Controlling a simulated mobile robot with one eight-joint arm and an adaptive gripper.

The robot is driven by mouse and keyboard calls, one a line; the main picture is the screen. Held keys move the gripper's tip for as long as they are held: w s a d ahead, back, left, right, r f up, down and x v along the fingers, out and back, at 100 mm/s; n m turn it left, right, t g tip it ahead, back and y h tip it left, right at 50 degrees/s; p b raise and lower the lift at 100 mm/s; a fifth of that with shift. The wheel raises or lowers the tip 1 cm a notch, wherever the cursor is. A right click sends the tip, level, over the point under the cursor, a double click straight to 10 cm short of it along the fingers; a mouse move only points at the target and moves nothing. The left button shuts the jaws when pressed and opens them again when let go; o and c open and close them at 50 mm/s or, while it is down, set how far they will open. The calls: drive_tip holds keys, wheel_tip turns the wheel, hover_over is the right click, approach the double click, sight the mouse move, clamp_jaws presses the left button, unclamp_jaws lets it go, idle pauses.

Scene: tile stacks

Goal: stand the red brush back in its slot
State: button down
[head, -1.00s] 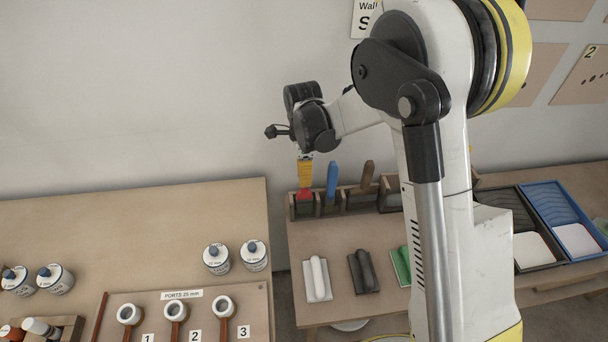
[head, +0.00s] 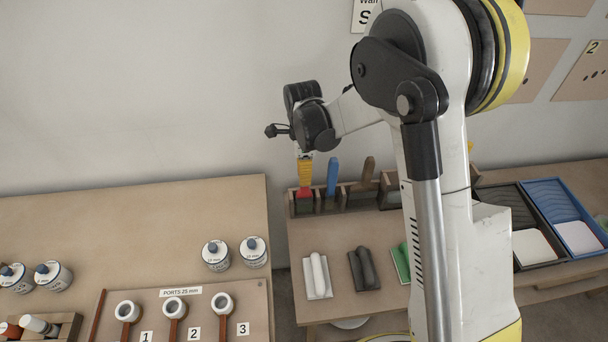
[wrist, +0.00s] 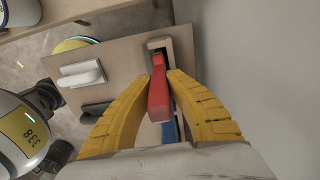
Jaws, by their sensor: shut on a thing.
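The red brush (wrist: 158,88) is between the yellow fingers of my gripper (wrist: 160,80) in the wrist view, and the gripper is shut on it. In the head view the red brush (head: 304,192) shows below my gripper (head: 305,175), upright at the leftmost slot of the wooden rack (head: 345,205). Its lower part is down at the slot, behind the rack's front; how deep it sits I cannot tell. The rack's end also shows in the wrist view (wrist: 150,45).
A blue-handled brush (head: 332,175) and a brown-handled one (head: 367,172) stand in the slots to the right. White (head: 318,276), dark (head: 364,268) and green floats lie in front of the rack. The wall is close behind.

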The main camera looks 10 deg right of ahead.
drive_tip(key=shift+f, duration=0.15)
drive_tip(key=c, duration=1.4)
unclamp_jaws()
wheel_tip(320, 180, up, 12)
drive_tip(key=shift+w+r, duration=0.1)
drive_tip(key=shift+w, duration=0.05)
